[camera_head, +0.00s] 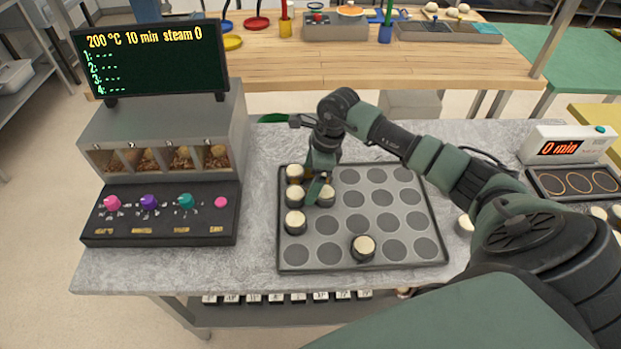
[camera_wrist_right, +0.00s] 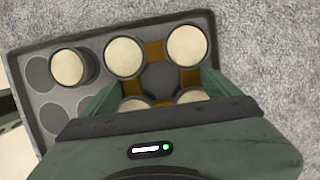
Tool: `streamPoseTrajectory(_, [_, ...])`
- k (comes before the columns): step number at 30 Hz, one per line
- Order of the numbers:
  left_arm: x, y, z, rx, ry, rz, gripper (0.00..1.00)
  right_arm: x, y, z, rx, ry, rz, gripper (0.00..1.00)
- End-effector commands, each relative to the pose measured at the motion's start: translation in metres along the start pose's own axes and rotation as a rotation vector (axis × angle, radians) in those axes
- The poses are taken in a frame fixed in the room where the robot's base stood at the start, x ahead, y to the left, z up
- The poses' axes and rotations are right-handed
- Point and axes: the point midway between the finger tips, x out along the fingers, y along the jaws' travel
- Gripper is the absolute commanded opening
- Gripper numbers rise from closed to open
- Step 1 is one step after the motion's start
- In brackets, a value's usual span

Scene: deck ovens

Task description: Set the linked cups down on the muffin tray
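The dark muffin tray (camera_head: 345,266) lies on the grey counter with many bare wells. The linked cups (camera_head: 294,197) are a square cluster with cream tops, joined by brown links. They are over the tray's far left corner; whether they rest in the wells or hover just above is hard to tell. In the right wrist view the linked cups (camera_wrist_right: 124,57) lie between my right gripper's fingers (camera_wrist_right: 160,85), which appear to press on both sides. In the head view my right gripper (camera_head: 318,185) hides part of the cluster. My left gripper is not in view.
Single cups sit in the tray near the left edge (camera_head: 294,222) and near the front (camera_head: 363,247). A control box with a screen (camera_head: 155,60) stands left of the tray. A timer (camera_head: 565,148) stands at right. The tray's middle and right wells are free.

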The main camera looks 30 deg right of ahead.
Motion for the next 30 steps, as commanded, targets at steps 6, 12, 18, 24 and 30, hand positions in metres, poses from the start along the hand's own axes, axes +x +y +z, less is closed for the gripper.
streamPoseTrajectory(6, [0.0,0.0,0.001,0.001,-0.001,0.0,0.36,0.001,0.0,0.0,0.0,0.0,0.001,1.0])
streamPoseTrajectory(12, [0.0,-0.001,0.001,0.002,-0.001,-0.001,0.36,-0.007,-0.001,0.0,0.0,0.001,-0.001,1.0])
streamPoseTrajectory(18, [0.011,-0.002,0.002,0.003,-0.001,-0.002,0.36,-0.043,-0.002,-0.001,-0.002,0.001,-0.005,1.0])
streamPoseTrajectory(24, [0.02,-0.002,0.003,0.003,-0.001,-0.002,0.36,-0.087,-0.001,0.0,0.0,0.0,-0.005,1.0])
streamPoseTrajectory(30, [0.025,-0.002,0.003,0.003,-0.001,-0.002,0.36,-0.114,-0.001,0.0,0.0,0.0,-0.002,1.0])
